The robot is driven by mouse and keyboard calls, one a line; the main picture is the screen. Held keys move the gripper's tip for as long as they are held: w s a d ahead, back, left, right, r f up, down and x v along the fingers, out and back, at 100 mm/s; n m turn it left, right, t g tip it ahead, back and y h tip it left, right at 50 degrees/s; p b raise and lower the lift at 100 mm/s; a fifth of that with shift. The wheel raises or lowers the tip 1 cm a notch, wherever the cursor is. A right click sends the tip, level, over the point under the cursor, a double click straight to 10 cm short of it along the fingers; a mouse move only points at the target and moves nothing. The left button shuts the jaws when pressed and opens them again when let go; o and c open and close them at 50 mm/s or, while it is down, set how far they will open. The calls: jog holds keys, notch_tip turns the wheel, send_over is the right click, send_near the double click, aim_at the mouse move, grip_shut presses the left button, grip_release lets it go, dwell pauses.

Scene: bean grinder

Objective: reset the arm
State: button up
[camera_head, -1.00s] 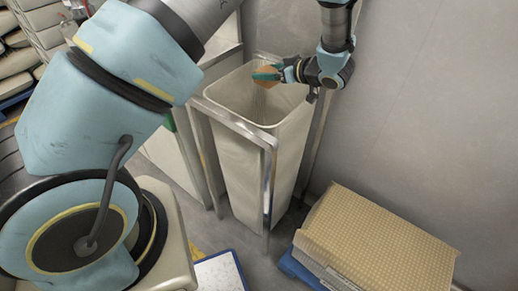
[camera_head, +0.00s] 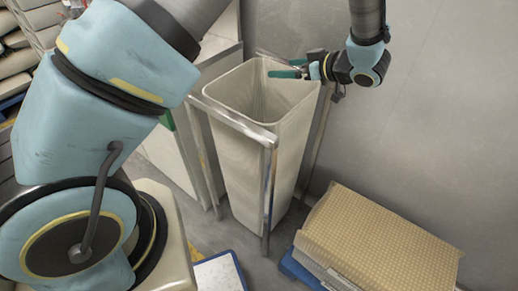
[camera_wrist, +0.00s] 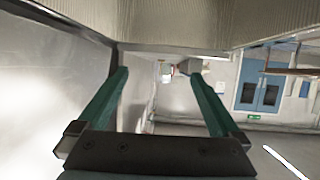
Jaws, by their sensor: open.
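My gripper (camera_head: 287,68) is above the back rim of a tall beige bin (camera_head: 255,150) in the head view, its green fingers pointing left over the bin's opening. In the wrist view my gripper (camera_wrist: 160,85) shows two green fingers spread apart with nothing between them. It is open and empty. The round brown object that showed at the fingers earlier is not visible now. The bottom of the bin's inside is hidden.
A metal frame (camera_head: 268,190) surrounds the bin. A grey wall (camera_head: 440,100) stands close behind my gripper. The wrist view shows blue doors (camera_wrist: 260,82) far off.

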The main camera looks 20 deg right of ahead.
jog(key=v, duration=0.3)
jog(key=shift+s+r, duration=0.1)
jog(key=shift+s, duration=0.05)
jog(key=shift+d, duration=0.1)
